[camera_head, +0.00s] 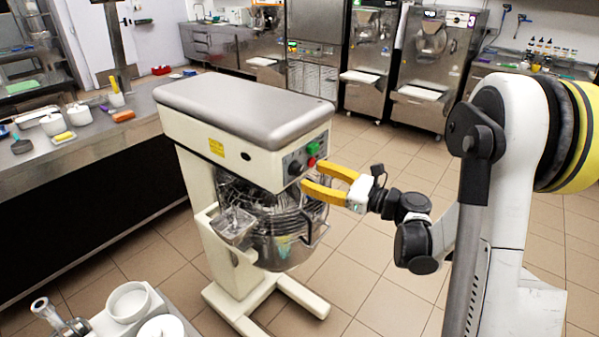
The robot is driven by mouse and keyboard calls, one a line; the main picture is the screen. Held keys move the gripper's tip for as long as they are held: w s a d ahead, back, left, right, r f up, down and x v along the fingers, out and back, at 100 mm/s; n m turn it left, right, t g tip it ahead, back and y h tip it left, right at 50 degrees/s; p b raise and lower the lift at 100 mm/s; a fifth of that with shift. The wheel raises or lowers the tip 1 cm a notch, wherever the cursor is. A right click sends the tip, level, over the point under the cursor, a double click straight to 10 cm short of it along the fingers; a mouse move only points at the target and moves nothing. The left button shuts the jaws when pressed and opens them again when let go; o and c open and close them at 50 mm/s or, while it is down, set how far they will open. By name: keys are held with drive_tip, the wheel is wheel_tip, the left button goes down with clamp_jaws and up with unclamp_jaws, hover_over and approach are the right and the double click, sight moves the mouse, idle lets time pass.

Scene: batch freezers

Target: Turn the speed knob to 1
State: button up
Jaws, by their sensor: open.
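A large cream floor mixer (245,110) with a grey top stands in the middle of the view. On its right-hand front face are a dark round knob (295,167), a green button (313,149) and a red button (311,161). My gripper (310,180) has two yellow fingers, spread apart and empty. Its fingertips are close to the control panel, just right of and around the height of the knob. I cannot tell whether a finger touches the panel. The knob's markings and pointer are too small to read.
Below the knob is the mixer's steel bowl with a wire guard (275,225). A counter (70,160) with white pots and utensils runs along the left. White bowls (128,302) stand at the bottom left. Batch freezers (430,65) line the back. Tiled floor (385,300) is free between.

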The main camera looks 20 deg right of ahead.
sight(300, 171)
drive_tip(key=shift+x, duration=2.4)
clamp_jaws()
